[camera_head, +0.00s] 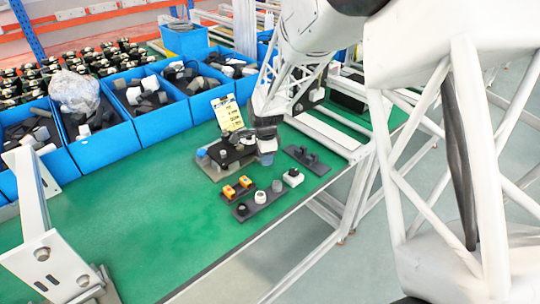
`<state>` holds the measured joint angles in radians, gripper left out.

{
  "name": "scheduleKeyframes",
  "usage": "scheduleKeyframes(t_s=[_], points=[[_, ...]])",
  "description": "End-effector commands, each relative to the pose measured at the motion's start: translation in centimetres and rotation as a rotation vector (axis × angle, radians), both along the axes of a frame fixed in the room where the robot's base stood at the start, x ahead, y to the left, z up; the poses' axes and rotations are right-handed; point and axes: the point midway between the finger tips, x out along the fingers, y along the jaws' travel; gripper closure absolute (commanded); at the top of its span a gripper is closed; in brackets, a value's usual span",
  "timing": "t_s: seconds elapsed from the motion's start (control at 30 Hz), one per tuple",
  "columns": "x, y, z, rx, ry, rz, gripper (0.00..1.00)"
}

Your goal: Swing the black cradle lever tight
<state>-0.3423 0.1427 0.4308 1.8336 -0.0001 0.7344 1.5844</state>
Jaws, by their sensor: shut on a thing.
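The cradle fixture (212,168) is a small grey base with dark parts on top and a blue piece at its left. It stands on the green bench top. My gripper (266,150) reaches down from above at the right side of the fixture. It is shut at the dark lever end there. The fingers cover most of the black lever, so its exact angle cannot be told. A yellow label card (228,113) stands upright behind the fixture.
Blue bins (105,145) with grey and white parts line the back. In front of the fixture lie dark strips with orange blocks (237,187) and round knobs (260,197). Another dark strip (307,159) lies to the right. The green bench (150,225) is clear at front left.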

Motion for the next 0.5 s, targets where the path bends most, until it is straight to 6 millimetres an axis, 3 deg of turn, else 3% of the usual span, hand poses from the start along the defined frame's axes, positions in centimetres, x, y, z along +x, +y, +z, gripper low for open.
scheduleKeyframes(t_s=[0.5], points=[[-0.38,1.2,0.1,0.0,-0.001,-0.169,1.0]])
